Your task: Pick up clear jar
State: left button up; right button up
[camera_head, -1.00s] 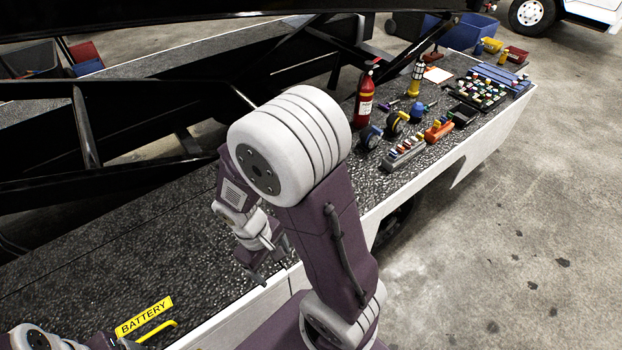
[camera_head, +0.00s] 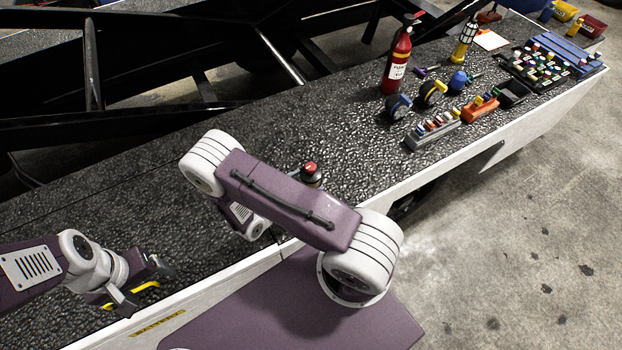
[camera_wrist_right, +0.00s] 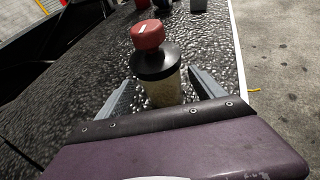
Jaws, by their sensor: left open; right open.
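A jar (camera_wrist_right: 162,90) with a see-through, yellowish body, a wide black lid and a red top stands on the dark textured deck in the right wrist view. Its red top (camera_head: 311,168) and black lid show in the head view just behind my right arm, which hides its body. My right gripper (camera_wrist_right: 162,80) is open, with one finger on each side of the jar; I cannot tell if they touch it. My left gripper (camera_head: 146,284) is open and empty over the deck at the lower left.
A red fire extinguisher (camera_head: 397,62), a yellow lantern (camera_head: 464,42), wheeled casters (camera_head: 432,93), a grey block holder (camera_head: 433,130) and an orange tool (camera_head: 481,107) stand farther right on the deck (camera_head: 340,150). Black frame bars (camera_head: 205,85) run behind.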

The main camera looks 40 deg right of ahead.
jog(key=p+x, duration=0.1)
jog(key=x, duration=0.4)
jog(key=shift+d+f, duration=0.2)
jog(key=shift+s+a, duration=0.1)
jog(key=c, duration=0.7)
grip_shut()
jog(key=shift+r, duration=0.1)
notch_tip(320, 180, up, 4)
jog(key=shift+s+a+r, duration=0.1)
jog(key=shift+r, duration=0.1)
jog(key=s+a+r, duration=0.4)
jog(key=s+r, duration=0.2)
jog(key=s, duration=0.4)
jog(key=shift+s+r+b, duration=0.3)
jog(key=shift+b, duration=0.1)
